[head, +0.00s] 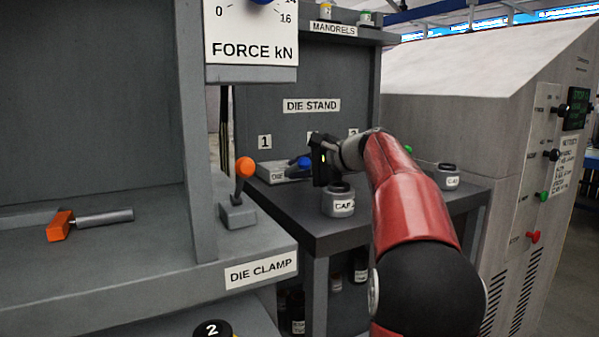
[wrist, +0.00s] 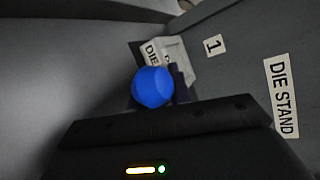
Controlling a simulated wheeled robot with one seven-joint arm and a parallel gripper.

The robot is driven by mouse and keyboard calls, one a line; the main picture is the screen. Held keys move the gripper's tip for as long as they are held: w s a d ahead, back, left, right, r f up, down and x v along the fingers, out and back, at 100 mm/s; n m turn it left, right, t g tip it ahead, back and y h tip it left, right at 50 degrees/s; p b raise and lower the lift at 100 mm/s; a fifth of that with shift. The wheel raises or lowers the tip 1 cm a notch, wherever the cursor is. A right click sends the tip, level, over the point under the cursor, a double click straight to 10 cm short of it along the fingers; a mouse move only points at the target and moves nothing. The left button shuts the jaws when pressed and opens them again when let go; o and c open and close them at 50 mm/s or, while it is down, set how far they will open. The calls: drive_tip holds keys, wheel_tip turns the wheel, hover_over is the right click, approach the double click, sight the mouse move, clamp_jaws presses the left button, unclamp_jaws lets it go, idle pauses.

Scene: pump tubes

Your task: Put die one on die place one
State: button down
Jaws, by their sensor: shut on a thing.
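My gripper (head: 318,160) is over the die stand's shelf, in front of the stand's back panel. It is shut on a part with a round blue knob (head: 304,162); the knob is also large in the wrist view (wrist: 152,87). The gripper hides most of this part, and I cannot read a number on it. A grey block with a white label reading "DIE" (head: 278,177) lies on the shelf below the "1" sign (head: 265,142). In the wrist view the label (wrist: 152,53) is just beyond the knob. I cannot tell whether the held part touches the block.
A pot labelled "CAF" (head: 339,200) stands right in front of my gripper, and another pot (head: 447,176) to its right. The orange-knobbed die clamp lever (head: 243,170) rises at the left. An orange-headed hammer (head: 60,226) lies on the left bench.

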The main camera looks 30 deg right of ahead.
drive_tip(key=shift+r, duration=0.1)
drive_tip(key=c, duration=1.7)
unclamp_jaws()
drive_tip(key=o, duration=0.4)
drive_tip(key=shift+s, duration=0.1)
drive_tip(key=v, duration=1.2)
